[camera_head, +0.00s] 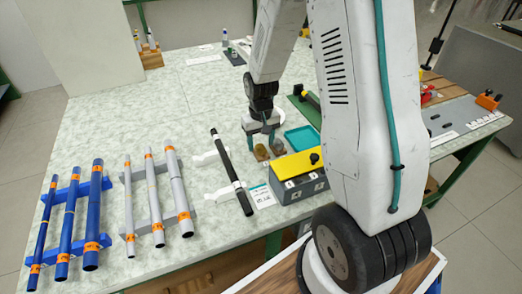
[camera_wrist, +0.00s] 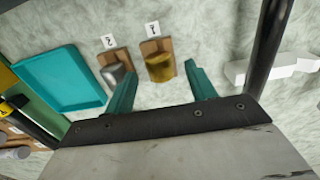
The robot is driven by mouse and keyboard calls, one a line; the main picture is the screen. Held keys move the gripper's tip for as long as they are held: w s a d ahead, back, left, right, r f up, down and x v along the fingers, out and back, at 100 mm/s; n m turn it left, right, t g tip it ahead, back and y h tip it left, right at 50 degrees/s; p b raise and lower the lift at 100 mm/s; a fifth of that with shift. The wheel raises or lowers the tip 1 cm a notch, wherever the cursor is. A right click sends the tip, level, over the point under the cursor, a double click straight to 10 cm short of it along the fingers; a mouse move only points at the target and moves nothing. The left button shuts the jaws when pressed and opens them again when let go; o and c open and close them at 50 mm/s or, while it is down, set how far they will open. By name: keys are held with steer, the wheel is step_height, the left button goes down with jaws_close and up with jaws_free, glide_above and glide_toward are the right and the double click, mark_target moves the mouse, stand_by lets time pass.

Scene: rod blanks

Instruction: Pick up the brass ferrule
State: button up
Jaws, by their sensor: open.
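The brass ferrule (camera_wrist: 159,67) is a short gold-coloured cylinder on a small brown wooden block (camera_wrist: 149,47), beside a white number card. It also shows in the head view (camera_head: 261,153), just below my gripper (camera_head: 261,135). In the wrist view my gripper (camera_wrist: 160,76) is open, with its two teal fingers apart. The ferrule appears between the fingertips, nearer the left one. Whether the fingers are level with it I cannot tell. I see nothing held.
A silver-grey ferrule (camera_wrist: 115,76) on its own block stands close to the left, partly by the left finger. A teal tray (camera_wrist: 60,80) lies further left. A black rod (camera_head: 231,170) on white supports is nearby, and a yellow-topped grey box (camera_head: 297,188) stands in front.

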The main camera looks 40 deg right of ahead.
step_height(320, 180, down, 2)
steer(key=shift+f, duration=0.1)
steer(key=c, duration=0.9)
